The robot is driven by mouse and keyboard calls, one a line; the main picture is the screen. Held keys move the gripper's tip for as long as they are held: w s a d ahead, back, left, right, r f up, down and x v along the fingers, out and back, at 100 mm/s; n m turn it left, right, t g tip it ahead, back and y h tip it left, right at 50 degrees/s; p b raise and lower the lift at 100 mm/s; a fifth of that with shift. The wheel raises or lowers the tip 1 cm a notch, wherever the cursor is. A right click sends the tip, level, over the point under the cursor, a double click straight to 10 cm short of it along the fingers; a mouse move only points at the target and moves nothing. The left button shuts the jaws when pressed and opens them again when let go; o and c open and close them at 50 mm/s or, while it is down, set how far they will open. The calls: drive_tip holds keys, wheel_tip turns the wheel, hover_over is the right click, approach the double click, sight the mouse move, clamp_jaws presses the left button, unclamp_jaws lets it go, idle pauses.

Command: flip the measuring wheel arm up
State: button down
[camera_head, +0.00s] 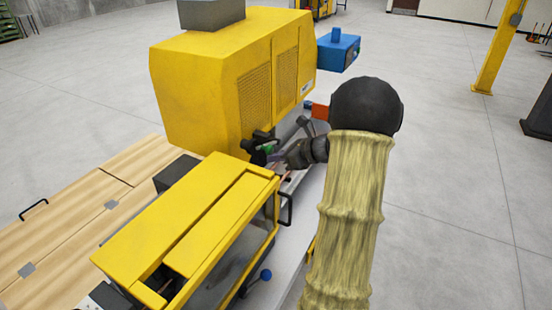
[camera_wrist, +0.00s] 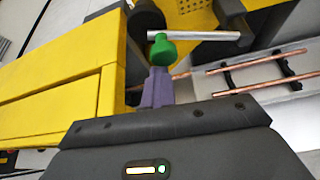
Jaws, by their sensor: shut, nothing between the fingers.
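The measuring wheel arm seems to be the assembly with a green knob (camera_wrist: 162,49) and a pale grey rod (camera_wrist: 205,36) beside dark round parts. In the head view the green knob (camera_head: 267,149) shows small, between the two yellow machine housings. My gripper (camera_wrist: 157,72) has its purple-grey fingers together and empty, with the tips right at the knob. Whether they touch it I cannot tell. In the head view my gripper (camera_head: 277,158) reaches in from the right and partly hides the mechanism.
A large yellow housing (camera_head: 205,85) stands behind, and a lower yellow cover (camera_head: 185,225) with a window stands in front. Copper tubes (camera_wrist: 262,84) run on the grey bed close to the right of my fingers. A blue box (camera_head: 338,52) sits behind. The floor at right is open.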

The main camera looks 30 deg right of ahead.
drive_tip(key=shift+w+r, duration=0.15)
drive_tip(key=shift+r, duration=0.25)
drive_tip(key=shift+f, duration=0.1)
wheel_tip(320, 180, down, 3)
drive_tip(key=s+a+b, duration=0.2)
drive_tip(key=s+b, duration=0.1)
drive_tip(key=b, duration=0.1)
drive_tip(key=s+d+r+b, duration=0.2)
drive_tip(key=s+d+r, duration=0.1)
drive_tip(key=s+d, duration=0.2)
drive_tip(key=shift+s+d+b, duration=0.15)
drive_tip(key=shift+d+b, duration=0.15)
drive_tip(key=shift+d, duration=0.75)
drive_tip(key=shift+w, duration=0.2)
